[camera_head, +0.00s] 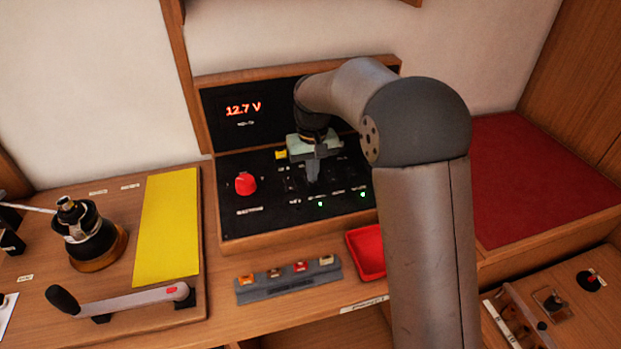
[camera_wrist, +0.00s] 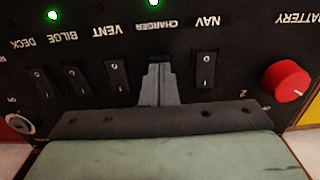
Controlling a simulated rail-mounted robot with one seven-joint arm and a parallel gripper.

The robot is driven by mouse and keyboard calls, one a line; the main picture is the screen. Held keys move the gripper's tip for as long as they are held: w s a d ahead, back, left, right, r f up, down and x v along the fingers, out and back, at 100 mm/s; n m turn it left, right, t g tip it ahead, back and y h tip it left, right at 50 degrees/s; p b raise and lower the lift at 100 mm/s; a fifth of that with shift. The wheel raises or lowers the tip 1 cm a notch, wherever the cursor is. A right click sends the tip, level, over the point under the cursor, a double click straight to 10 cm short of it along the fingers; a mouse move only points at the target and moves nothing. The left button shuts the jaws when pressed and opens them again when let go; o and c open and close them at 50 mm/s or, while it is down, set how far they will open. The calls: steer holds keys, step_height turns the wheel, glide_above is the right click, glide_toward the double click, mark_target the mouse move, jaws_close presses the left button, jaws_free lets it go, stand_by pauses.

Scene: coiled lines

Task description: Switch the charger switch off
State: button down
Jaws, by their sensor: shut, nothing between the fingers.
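The black switch panel (camera_head: 270,205) stands in a wooden frame below the 12.7 V display. My gripper (camera_head: 313,180) is shut and empty, its fingers pointing down at the panel. A green light (camera_wrist: 153,2) glows by the CHARGER label. It seems to match the lit green light (camera_head: 320,204) in the head view.
The NAV switch (camera_wrist: 205,70) and VENT switch (camera_wrist: 117,76) flank the fingers closely. The BILGE switch (camera_wrist: 78,79) is farther along. A red battery knob (camera_head: 245,183) sits at the panel's left. A red tray (camera_head: 367,253) and a fuse strip (camera_head: 288,280) lie in front.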

steer(key=shift+f+b, duration=0.3)
steer(key=shift+f, duration=0.2)
steer(key=shift+r+p, duration=2.75)
steer(key=shift+r, duration=0.85)
